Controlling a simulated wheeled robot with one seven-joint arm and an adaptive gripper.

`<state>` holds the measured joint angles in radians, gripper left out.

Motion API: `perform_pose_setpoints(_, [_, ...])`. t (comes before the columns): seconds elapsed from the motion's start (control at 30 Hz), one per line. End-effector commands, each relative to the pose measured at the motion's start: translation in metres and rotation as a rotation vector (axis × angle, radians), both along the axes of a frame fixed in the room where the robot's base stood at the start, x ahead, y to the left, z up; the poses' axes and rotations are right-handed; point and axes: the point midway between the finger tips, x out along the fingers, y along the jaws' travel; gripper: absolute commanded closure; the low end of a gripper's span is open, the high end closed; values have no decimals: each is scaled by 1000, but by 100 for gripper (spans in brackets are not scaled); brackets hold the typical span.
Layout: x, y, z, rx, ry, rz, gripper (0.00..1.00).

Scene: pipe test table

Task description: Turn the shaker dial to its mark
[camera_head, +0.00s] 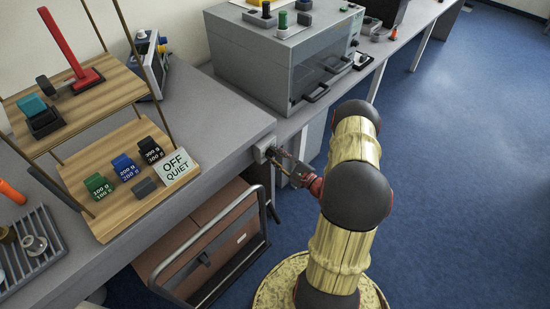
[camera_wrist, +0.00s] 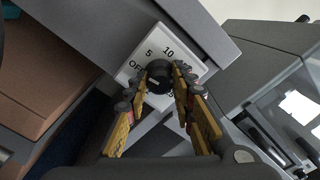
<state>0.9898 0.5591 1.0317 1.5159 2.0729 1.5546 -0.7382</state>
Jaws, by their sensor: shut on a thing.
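The shaker dial is a black round knob (camera_wrist: 158,72) on a white plate (camera_wrist: 130,72) at the front edge of the grey bench. The plate reads OFF, 5 and 10 from left to upper middle; the marks farther right and below are partly hidden by my fingers. My gripper (camera_wrist: 160,85) is shut on the knob, one finger on each side. In the head view my gripper (camera_head: 278,160) reaches the bench edge, and the knob is hidden there. I cannot tell exactly which mark the knob points to.
A grey oven-like box (camera_head: 285,55) stands farther along the bench. A metal-handled cart (camera_head: 210,235) is under the bench, left of my arm. Blue floor is open at right.

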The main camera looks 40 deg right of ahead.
Motion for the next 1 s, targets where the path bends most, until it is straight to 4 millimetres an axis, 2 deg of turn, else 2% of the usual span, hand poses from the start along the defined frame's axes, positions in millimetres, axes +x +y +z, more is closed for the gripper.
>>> perform_pose_setpoints(0.03, [-1, 1, -4, -29, 3, -1, 100])
perform_pose_setpoints(0.4, [-1, 1, -4, -195, -9, -1, 100])
perform_pose_setpoints(0.97, [-1, 1, -3, -226, -11, -1, 100])
perform_pose_setpoints(1.0, [-1, 1, -3, -226, -11, -1, 74])
